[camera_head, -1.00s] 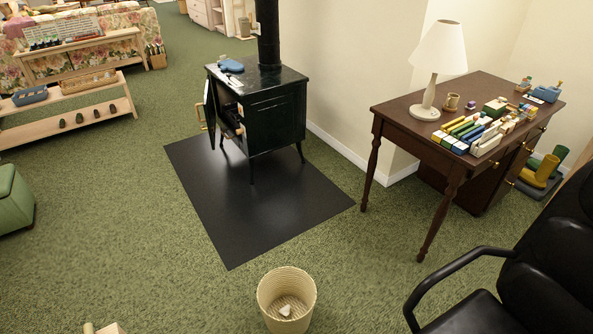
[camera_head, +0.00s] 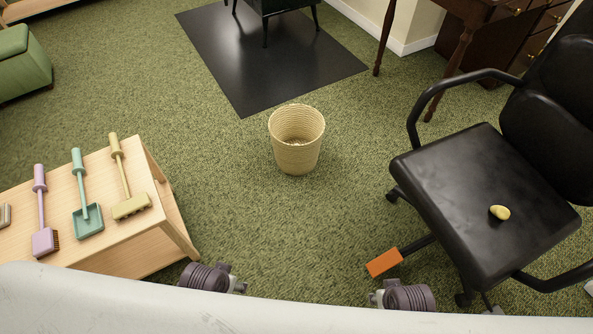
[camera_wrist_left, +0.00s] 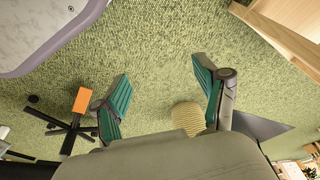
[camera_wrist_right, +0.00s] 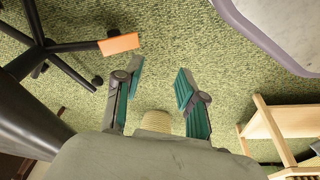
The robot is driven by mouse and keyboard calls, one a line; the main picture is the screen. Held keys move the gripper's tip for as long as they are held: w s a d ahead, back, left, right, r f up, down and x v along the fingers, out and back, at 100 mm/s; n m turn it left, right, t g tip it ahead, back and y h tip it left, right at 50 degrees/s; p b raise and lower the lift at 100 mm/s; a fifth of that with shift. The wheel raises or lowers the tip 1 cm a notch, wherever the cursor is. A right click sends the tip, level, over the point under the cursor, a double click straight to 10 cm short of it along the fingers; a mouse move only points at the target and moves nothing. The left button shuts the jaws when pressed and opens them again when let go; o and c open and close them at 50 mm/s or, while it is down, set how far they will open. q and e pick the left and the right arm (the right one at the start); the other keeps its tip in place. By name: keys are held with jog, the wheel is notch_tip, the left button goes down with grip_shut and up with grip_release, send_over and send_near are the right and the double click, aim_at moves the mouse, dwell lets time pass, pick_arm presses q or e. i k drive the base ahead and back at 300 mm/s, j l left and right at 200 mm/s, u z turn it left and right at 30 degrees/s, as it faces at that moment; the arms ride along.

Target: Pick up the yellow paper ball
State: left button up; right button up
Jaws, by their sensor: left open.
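A small yellow lump (camera_head: 500,213), which looks like the yellow paper ball, lies on the black seat of the office chair (camera_head: 455,180) at the right of the head view. I cannot make out its texture. My left gripper (camera_wrist_left: 160,68) is open and empty in the left wrist view, its green-padded fingers spread above the carpet. My right gripper (camera_wrist_right: 160,67) is also open and empty above the carpet. Neither gripper is near the yellow lump. In the head view only parts of my arms show at the bottom edge, without the fingers.
A woven wastebasket (camera_head: 297,150) stands on the green carpet mid-view. A low wooden bench (camera_head: 150,215) with several brush-like tools is at left. An orange block (camera_head: 384,262) lies by the chair base. A black floor mat (camera_head: 270,60) and desk are behind. Carpet around the basket is clear.

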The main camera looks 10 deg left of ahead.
aim_at(502, 212)
jog(key=z, duration=1.55)
